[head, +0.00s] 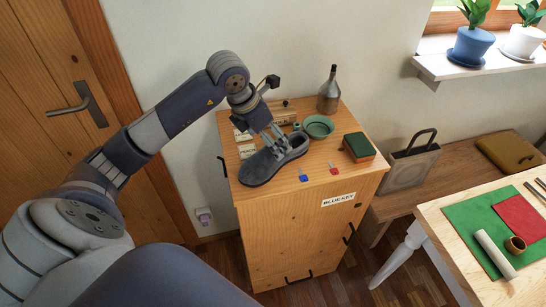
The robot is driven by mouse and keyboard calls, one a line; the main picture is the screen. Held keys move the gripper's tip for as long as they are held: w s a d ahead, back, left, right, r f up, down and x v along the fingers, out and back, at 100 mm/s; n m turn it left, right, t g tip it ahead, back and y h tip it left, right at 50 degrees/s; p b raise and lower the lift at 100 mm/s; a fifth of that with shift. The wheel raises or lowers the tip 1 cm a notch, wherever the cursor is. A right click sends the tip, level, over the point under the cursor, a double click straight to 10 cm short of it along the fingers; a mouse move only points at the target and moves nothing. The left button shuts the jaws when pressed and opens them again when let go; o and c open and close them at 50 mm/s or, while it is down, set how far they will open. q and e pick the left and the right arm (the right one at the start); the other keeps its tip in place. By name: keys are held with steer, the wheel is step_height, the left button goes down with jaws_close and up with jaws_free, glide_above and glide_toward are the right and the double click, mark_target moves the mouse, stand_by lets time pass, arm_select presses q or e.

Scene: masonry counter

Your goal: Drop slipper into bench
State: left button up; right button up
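The slipper, a dark grey laced shoe (268,166), lies on top of the wooden cabinet (262,218), its toe toward the front left corner. My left gripper (274,136) reaches down from above to the shoe's laces and opening. Its fingers overlap the shoe there; whether they are closed on it is too small to tell. The shoe appears to rest on the cabinet top. The bench (458,157) is a low brown wooden seat along the wall at the right, partly hidden by the table. My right gripper is not in view.
The cabinet top also holds a green bowl (319,126), a bottle (329,92), a green-and-orange block (358,147) and small red and blue items. A grey bag (411,168) and a brown case (508,152) occupy the bench, with bare wood between them. A table (440,216) stands in front.

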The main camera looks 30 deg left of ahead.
arm_select(q)
steer(key=shift+w+d+f, duration=0.15)
steer(key=shift+w+f, duration=0.1)
steer(key=shift+f, duration=0.4)
steer(key=x, duration=0.1)
steer(key=p+x, duration=0.2)
steer(key=x, duration=0.1)
steer(key=shift+s+f, duration=0.25)
steer(key=shift+w+f, duration=0.2)
steer(key=shift+f, duration=0.15)
steer(key=shift+s, duration=0.1)
steer(key=c, duration=1.4)
steer(key=shift+r, duration=0.15)
